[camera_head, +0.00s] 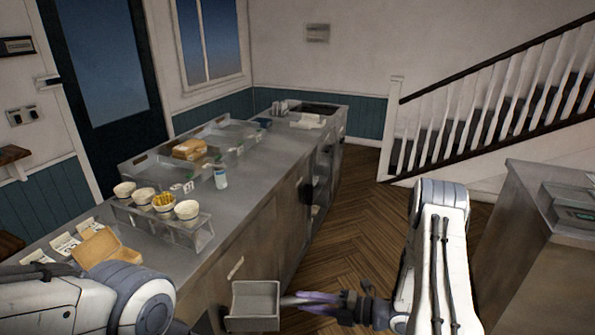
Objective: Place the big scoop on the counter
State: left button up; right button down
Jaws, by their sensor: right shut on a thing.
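The big scoop (252,303) is a grey metal, open box-shaped pan at the bottom centre. It is in front of the near side of the steel counter (245,195), below the level of its top. My right gripper (325,302) is at the right of the scoop, shut on its handle; the dark fingers partly hide the grip. My left arm shows at the lower left, but its gripper is out of view.
On the counter a metal rack holds several white bowls (187,209), one with fries. A bottle (220,178), trays with brown food (189,149) and a cardboard box (108,250) also stand there. Bare counter lies right of the bottle. Another counter (525,215) stands at right.

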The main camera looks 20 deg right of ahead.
aim_at(281, 159)
jog(key=z, duration=1.85)
jog(key=i, duration=1.75)
jog(key=u, duration=1.75)
